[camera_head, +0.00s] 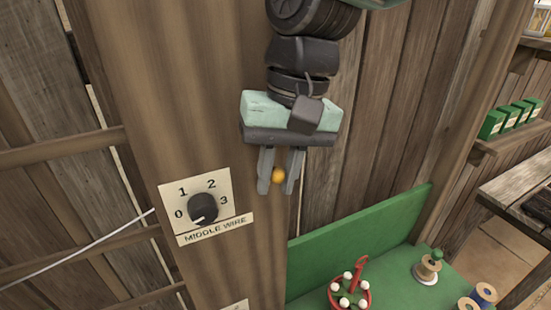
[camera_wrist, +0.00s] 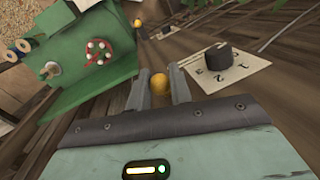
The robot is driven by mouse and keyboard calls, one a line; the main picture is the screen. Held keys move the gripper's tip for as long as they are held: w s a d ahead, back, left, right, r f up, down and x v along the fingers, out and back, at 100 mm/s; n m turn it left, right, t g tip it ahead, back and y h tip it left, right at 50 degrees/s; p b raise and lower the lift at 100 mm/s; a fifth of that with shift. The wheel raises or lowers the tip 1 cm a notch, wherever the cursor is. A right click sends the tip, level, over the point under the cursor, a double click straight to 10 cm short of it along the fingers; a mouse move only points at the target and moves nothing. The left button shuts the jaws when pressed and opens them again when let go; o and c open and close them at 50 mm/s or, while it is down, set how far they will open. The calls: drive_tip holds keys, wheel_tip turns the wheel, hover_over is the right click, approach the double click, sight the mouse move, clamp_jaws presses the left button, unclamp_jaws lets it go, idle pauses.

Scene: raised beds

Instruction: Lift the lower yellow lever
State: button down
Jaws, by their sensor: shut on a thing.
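My gripper (camera_head: 277,187) points down in front of the wooden post, its fingers closed around a round yellow knob (camera_head: 278,176). In the wrist view the same knob (camera_wrist: 159,88) sits between the two grey fingers (camera_wrist: 158,82). A second, smaller yellow knob (camera_wrist: 137,22) shows farther off at the top of the wrist view, which looks down the post, so it appears to be lower than the held one. It is not visible in the head view. The lever arms behind both knobs are hidden or too small to tell.
A dial (camera_head: 203,208) on a "MIDDLE WIRE" plate (camera_head: 230,181) is left of my gripper. A wire (camera_head: 80,251) runs left of the post.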

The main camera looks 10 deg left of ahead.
idle(0.4)
drive_tip(key=c, duration=1.3)
unclamp_jaws()
drive_tip(key=shift+w, duration=0.1)
drive_tip(key=r+b, duration=0.1)
drive_tip(key=r, duration=0.1)
drive_tip(key=r+b, duration=0.1)
drive_tip(key=r, duration=0.2)
drive_tip(key=d+r+b, duration=0.1)
drive_tip(key=r, duration=0.1)
drive_tip(key=shift+w+r, duration=0.15)
drive_tip(key=shift+w, duration=0.25)
